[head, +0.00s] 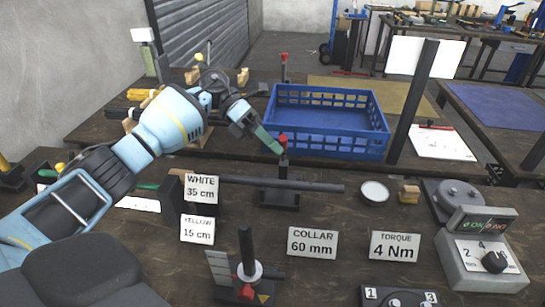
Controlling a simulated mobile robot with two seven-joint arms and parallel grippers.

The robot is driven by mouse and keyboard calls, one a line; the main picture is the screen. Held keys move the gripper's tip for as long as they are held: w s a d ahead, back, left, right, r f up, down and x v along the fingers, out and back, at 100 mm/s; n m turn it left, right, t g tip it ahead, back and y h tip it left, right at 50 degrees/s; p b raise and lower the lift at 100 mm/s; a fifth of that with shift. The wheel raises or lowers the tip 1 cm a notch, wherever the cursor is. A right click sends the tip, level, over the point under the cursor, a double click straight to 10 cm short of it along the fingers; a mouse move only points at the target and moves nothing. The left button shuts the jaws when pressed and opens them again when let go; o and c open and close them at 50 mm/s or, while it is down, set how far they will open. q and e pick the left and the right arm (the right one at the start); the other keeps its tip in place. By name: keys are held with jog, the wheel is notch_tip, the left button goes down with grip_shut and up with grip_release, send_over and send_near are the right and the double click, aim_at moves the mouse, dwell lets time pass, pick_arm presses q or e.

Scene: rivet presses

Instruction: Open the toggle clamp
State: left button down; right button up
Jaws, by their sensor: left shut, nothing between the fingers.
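A toggle clamp with a red-tipped upright handle (283,141) stands in the middle of the bench. Its dark base (280,197) sits around a long dark bar (305,184) that lies across it. My left gripper (276,149) reaches in from the left, its greenish fingers shut and empty. The fingertips are right beside the red handle on its left; I cannot tell whether they touch it. My right gripper is not in view.
A blue crate (330,145) stands just behind the clamp. Another red-topped upright (284,65) is behind the crate. Label cards, including COLLAR (312,242) and TORQUE (395,246), stand in front. A control box (480,255) is at right.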

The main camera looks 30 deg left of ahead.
pick_arm(q)
jog(key=w+b, duration=0.1)
jog(key=w+a, duration=0.1)
jog(key=w+r+b, duration=0.1)
jog(key=shift+w+a+r+b, duration=0.1)
jog(key=shift+w+a+b, duration=0.05)
jog(key=shift+a+b, duration=0.2)
jog(key=shift+w+a+r, duration=0.1)
jog(key=shift+r, duration=0.15)
dwell(0.3)
jog(key=shift+t, duration=0.3)
jog(key=b+v, duration=0.1)
jog(key=v, duration=0.6)
jog(key=shift+a, duration=0.25)
jog(key=shift+f, duration=0.1)
